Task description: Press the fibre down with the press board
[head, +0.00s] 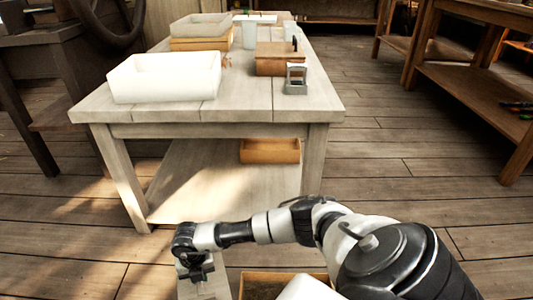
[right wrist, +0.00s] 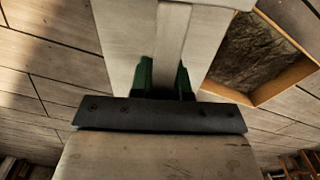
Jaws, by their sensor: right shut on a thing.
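My right gripper (head: 195,268) is low at the bottom of the head view, on a pale wooden board (head: 213,287), which looks like the press board. In the right wrist view the green fingers (right wrist: 164,80) are shut on a narrow upright strip (right wrist: 171,35) of this pale board. A wooden box (head: 258,275) with dark brownish fibre stands just right of the board. In the right wrist view the fibre (right wrist: 247,55) lies inside the box's thin wooden rim, beside the board and not under the gripper. My left gripper is out of view.
A wooden table (head: 235,105) stands ahead with a white tub (head: 165,77), a lidded wooden box (head: 277,60) and a small grey device (head: 296,78). An orange-brown bin (head: 270,151) sits on its lower shelf. Plank floor lies open to the right. A handwheel (head: 137,15) shows upper left.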

